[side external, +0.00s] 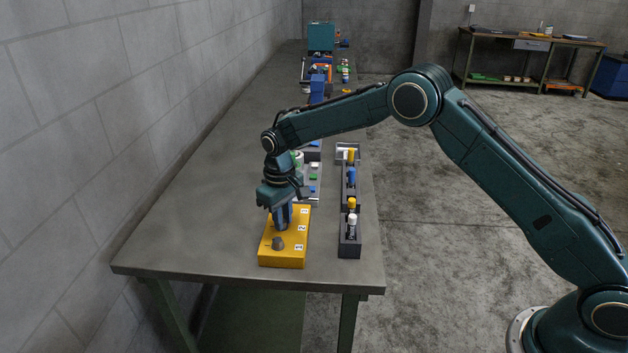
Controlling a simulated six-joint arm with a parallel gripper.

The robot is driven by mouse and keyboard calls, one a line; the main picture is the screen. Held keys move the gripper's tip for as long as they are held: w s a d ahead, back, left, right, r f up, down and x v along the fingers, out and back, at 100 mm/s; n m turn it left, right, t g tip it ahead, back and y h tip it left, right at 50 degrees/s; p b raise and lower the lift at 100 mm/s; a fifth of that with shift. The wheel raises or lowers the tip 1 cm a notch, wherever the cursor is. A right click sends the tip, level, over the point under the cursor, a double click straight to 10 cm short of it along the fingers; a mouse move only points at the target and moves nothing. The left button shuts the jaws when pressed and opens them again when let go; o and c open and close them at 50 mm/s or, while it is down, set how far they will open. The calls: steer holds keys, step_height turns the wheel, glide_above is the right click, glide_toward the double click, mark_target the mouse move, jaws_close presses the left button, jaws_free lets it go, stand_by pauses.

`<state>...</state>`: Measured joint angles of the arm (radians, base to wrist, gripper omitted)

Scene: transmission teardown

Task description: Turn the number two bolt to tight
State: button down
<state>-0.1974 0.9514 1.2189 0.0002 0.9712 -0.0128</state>
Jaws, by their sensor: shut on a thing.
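A yellow block (283,258) lies near the front end of the long table, with white labels 1, 2 and 3 along its right side. A grey bolt (277,243) stands on the block level with label 3. My gripper (283,226) points down over the block, level with label 2. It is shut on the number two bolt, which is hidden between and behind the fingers. The place level with label 1 is hidden behind my gripper. How far the number two bolt is turned cannot be seen.
A dark rack (349,240) with white, yellow and blue capped items stands right of the block. A grey tray (315,170) with small coloured parts lies behind my gripper. The table (190,200) is clear on the left. A block wall runs along the left side.

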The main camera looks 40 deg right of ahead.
steer(key=m, duration=0.5)
steer(key=shift+a, duration=0.1)
stand_by(0.3)
steer(key=c, duration=1.3)
jaws_free()
steer(key=shift+r, duration=0.1)
step_height(320, 180, up, 14)
steer(key=shift+f, duration=0.2)
steer(key=shift+r, duration=0.1)
